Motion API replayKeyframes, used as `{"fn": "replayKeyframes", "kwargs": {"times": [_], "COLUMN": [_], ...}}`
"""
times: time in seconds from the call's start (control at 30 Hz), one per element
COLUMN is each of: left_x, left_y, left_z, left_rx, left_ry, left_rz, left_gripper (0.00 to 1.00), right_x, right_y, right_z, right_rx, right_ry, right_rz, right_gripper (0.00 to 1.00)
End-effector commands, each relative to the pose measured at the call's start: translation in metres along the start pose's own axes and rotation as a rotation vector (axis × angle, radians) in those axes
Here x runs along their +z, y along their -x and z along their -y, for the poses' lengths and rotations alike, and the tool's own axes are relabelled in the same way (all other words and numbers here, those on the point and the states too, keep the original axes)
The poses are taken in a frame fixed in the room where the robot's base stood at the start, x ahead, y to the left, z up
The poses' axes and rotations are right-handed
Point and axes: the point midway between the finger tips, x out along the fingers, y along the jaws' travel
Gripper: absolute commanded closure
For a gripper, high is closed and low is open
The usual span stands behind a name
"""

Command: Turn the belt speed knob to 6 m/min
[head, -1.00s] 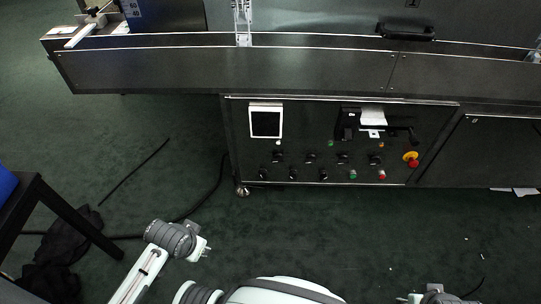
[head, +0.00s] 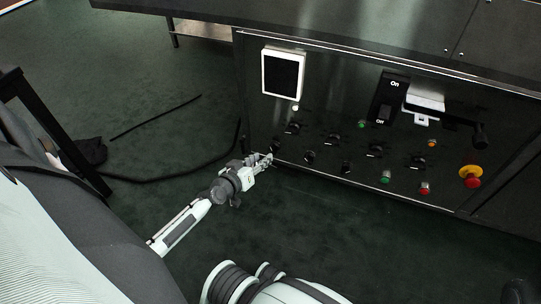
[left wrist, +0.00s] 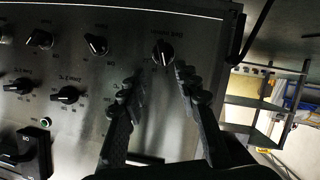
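A black knob (left wrist: 162,55) with a pale pointer line sits on the dark control panel in the left wrist view. Its label is upside down and too small to read surely, and I cannot read its setting. In the head view, the knob (head: 276,145) is at the left end of the lower knob row. My left gripper (head: 264,160) is just below it, near the panel. In the left wrist view, my left gripper (left wrist: 158,85) is open, its fingers spread toward either side of the knob, with nothing held. My right gripper is not recognisable in view.
Other black knobs (head: 332,138) lie to the right, with a green button (head: 385,177), a red button (head: 425,188) and an emergency stop (head: 471,177). A screen (head: 282,73) is above. A cable (head: 170,177) lies on the floor. A shelf (left wrist: 253,105) stands beyond the panel edge.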

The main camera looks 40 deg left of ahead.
Motion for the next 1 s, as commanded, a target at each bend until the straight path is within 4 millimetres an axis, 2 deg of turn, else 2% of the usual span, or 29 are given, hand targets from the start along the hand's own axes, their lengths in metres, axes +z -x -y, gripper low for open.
{"fn": "replayKeyframes", "kwargs": {"times": [0.1,0.5,0.67,0.9,1.0], "left_x": [-0.001,-0.001,-0.002,-0.002,-0.002], "left_y": [-0.011,-0.07,-0.078,-0.079,-0.079], "left_z": [0.006,0.006,0.005,0.005,0.005], "left_rx": [-0.011,-0.01,-0.01,-0.009,-0.009], "left_ry": [0.009,0.01,0.008,0.008,0.008], "left_rz": [-0.016,-0.014,-0.013,-0.012,-0.012], "left_gripper": [0.68,0.68,0.68,0.68,0.79], "right_x": [-0.009,-0.007,-0.006,-0.006,-0.006], "right_y": [0.001,-0.001,-0.004,-0.004,-0.004], "right_z": [0.002,0.005,0.005,0.005,0.005], "right_rx": [-0.007,-0.056,-0.065,-0.066,-0.066], "right_ry": [-0.002,0.014,0.017,0.017,0.018], "right_rz": [-0.045,-0.077,-0.081,-0.079,-0.079], "right_gripper": [0.6,0.6,0.6,0.6,0.6]}}
